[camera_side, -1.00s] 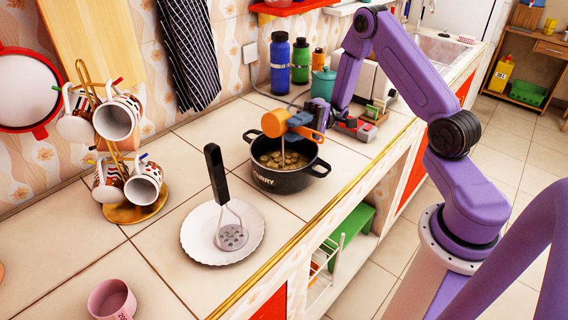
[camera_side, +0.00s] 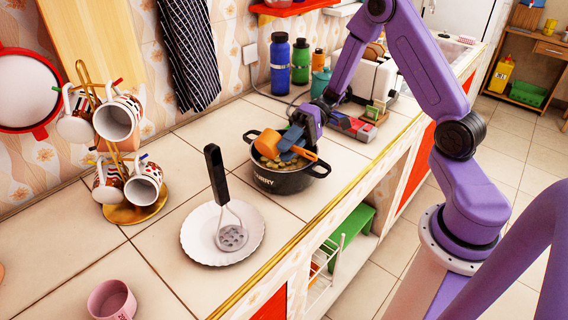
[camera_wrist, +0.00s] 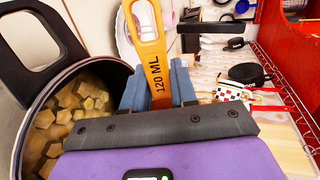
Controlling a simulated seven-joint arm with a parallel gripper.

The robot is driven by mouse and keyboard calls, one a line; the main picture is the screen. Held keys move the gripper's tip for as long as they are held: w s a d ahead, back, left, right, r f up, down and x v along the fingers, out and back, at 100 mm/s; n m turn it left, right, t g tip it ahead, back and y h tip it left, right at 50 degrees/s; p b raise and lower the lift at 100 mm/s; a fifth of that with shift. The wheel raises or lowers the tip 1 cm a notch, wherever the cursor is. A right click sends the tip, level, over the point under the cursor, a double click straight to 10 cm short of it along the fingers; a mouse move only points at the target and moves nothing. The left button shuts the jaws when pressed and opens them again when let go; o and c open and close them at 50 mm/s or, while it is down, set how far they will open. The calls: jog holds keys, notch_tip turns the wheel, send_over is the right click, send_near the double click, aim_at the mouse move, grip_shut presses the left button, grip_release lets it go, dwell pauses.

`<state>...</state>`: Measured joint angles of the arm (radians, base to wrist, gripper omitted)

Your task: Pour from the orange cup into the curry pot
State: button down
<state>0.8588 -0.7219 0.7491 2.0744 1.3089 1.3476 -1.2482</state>
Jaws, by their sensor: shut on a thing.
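The orange cup (camera_side: 267,144) is tilted, low over the left part of the black curry pot (camera_side: 280,183). From the side I cannot tell whether it touches the contents. My gripper (camera_side: 291,141) is shut on the cup's flat handle, over the pot. In the wrist view my gripper (camera_wrist: 158,88) clamps the orange handle, marked 120 ML (camera_wrist: 148,45); the cup's bowl is not seen there. The pot (camera_wrist: 122,78) stands at the left of that view and holds yellowish-brown chunks (camera_wrist: 80,105). No falling liquid shows now.
A white plate (camera_side: 193,238) with a masher (camera_side: 232,237) lies left of the pot. A mug rack (camera_side: 130,212) and pink cup (camera_side: 112,300) stand farther left. Bottles (camera_side: 280,60) and a toaster (camera_side: 373,77) are behind. The counter's front edge is close to the pot.

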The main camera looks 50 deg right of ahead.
jog(key=a+h+b, duration=0.5)
jog(key=a+h, duration=0.4)
jog(key=h, duration=0.5)
jog(key=shift+f+t, duration=0.2)
jog(key=shift+t, duration=0.1)
dwell(0.7)
jog(key=shift+a+h, duration=0.1)
jog(key=shift+h, duration=0.2)
dwell(0.5)
